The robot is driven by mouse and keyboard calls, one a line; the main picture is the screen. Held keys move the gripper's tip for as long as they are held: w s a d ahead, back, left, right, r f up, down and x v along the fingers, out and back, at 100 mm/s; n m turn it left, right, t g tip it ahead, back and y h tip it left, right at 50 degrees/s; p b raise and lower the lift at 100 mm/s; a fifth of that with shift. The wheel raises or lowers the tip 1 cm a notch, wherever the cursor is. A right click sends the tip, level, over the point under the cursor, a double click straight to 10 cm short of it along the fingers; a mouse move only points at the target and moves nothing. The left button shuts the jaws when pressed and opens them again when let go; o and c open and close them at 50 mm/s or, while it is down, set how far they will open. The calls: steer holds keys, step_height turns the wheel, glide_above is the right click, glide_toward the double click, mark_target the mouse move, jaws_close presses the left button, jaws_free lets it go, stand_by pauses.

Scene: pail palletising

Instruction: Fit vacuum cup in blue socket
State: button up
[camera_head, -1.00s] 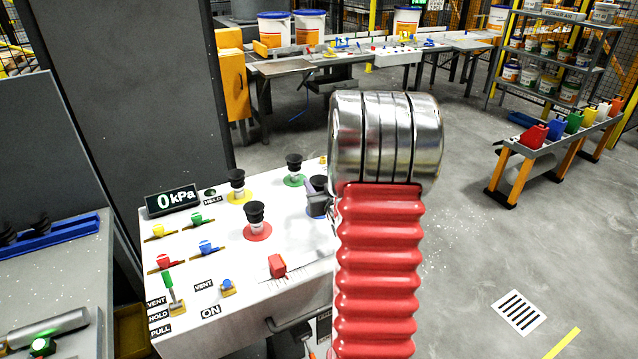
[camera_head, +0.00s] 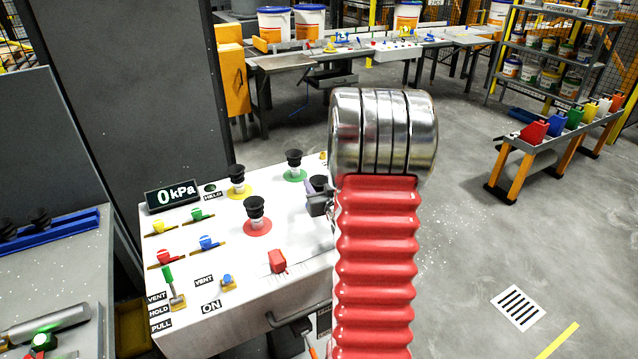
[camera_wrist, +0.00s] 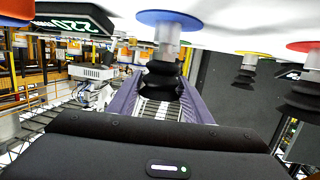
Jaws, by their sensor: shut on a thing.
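My gripper (camera_wrist: 160,95) is shut on a black bellows vacuum cup (camera_wrist: 162,80) with a clear stem, between its two purple-grey fingers. In the wrist view, which shows the panel at the top, the stem points at the round blue socket (camera_wrist: 150,16) and appears to meet it. I cannot tell if it is fully seated. In the head view the gripper (camera_head: 318,206) is low over the right side of the white panel, partly hidden by my red arm. The held cup (camera_head: 317,183) shows there; the blue socket is hidden.
Black cups stand upright in the yellow (camera_head: 237,178), green (camera_head: 294,163) and red (camera_head: 255,210) sockets beside the gripper.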

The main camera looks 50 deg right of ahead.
steer(key=shift+f, duration=0.25)
steer(key=o, duration=1.2)
steer(key=shift+c, duration=0.2)
